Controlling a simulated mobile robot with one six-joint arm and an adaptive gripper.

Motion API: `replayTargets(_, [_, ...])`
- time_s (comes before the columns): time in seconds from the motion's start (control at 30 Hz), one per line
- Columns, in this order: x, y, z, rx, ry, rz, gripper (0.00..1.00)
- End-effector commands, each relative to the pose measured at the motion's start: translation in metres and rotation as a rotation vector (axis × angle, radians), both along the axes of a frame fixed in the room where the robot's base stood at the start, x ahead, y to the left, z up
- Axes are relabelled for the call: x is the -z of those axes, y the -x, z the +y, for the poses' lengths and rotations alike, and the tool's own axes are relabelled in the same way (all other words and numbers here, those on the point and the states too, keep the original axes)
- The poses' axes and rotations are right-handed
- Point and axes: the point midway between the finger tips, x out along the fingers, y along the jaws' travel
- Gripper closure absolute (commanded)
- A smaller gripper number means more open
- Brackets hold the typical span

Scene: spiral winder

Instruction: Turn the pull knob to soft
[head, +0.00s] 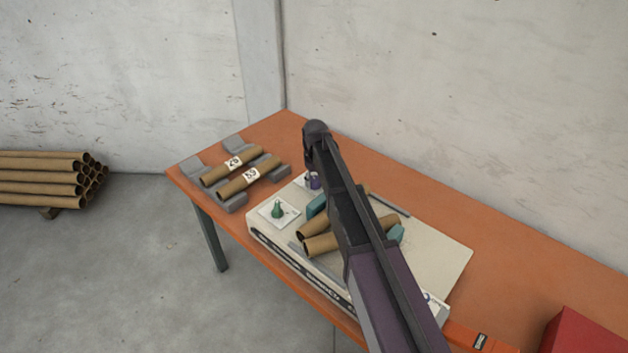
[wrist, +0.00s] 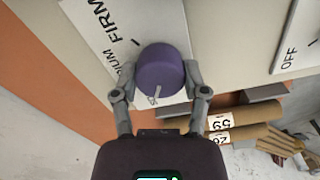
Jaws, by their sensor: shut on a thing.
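The pull knob is a round purple knob on a white plate (wrist: 105,22) printed with "FIRM" and the end of a word reading "IUM". In the wrist view the knob (wrist: 163,66) sits between the two fingers of my gripper (wrist: 160,76), one on each side, and the gripper is shut on it. A white pointer mark shows at the knob's lower edge, toward the gripper body. In the head view a bit of the purple knob (head: 313,183) shows beside my arm, which hides most of the gripper.
A green knob (head: 278,210) stands on its own white plate near the knob; a plate marked "OFF" (wrist: 300,45) is at right in the wrist view. Brown tubes (head: 322,245) lie on the machine, and labelled tubes (head: 240,180) rest on grey holders on the orange table (head: 500,255).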

Motion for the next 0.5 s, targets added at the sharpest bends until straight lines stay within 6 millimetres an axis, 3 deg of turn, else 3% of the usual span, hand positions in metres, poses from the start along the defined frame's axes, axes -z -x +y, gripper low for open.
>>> replayTargets(0.37, [0.0002, 0.0001, -0.0010, -0.008, 0.002, 0.001, 0.90])
replayTargets(0.4, [0.0002, 0.0001, -0.0010, -0.008, 0.002, 0.001, 0.33])
replayTargets(0.5, [0.0002, 0.0000, -0.0009, -0.007, 0.002, 0.001, 0.08])
